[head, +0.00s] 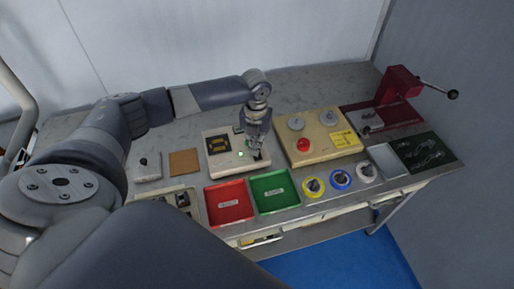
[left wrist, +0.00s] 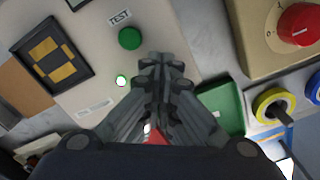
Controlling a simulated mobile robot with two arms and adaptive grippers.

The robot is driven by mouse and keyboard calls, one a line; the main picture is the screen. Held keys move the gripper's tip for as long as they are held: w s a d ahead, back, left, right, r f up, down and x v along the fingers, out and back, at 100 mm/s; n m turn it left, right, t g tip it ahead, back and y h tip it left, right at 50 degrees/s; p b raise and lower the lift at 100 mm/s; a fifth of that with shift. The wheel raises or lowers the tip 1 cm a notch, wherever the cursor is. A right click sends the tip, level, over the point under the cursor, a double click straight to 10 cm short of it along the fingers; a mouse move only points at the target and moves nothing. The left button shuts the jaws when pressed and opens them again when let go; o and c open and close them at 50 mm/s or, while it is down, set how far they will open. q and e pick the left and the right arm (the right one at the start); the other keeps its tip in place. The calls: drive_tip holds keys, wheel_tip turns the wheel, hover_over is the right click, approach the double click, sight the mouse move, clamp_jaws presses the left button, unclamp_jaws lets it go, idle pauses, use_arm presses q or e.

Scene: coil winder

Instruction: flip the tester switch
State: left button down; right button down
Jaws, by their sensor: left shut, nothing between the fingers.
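The tester (head: 216,172) is a white box at the middle of the bench. The left wrist view shows its pale face (left wrist: 100,108), a TEST label (left wrist: 119,17), a green button (left wrist: 130,38), a small lit green lamp (left wrist: 120,81) and a dark square socket with yellow pads (left wrist: 52,57). My left gripper (head: 257,155) is shut and empty, pointing down over the right front part of the tester. In the left wrist view its closed fingers (left wrist: 163,62) cover part of the panel. I cannot make out the switch lever; the fingers may hide it. My right gripper is not in view.
A red tray (head: 229,203) and a green tray (head: 274,190) lie in front of the tester. A beige box (head: 320,138) with a red knob (head: 303,145) stands to the right. Farther right are wire spools (head: 340,179) and a red crank machine (head: 398,84).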

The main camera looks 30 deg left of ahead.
use_arm(q)
drive_tip(key=shift+r+p, duration=2.8)
drive_tip(key=shift+r, duration=0.35)
drive_tip(key=shift+f, duration=0.1)
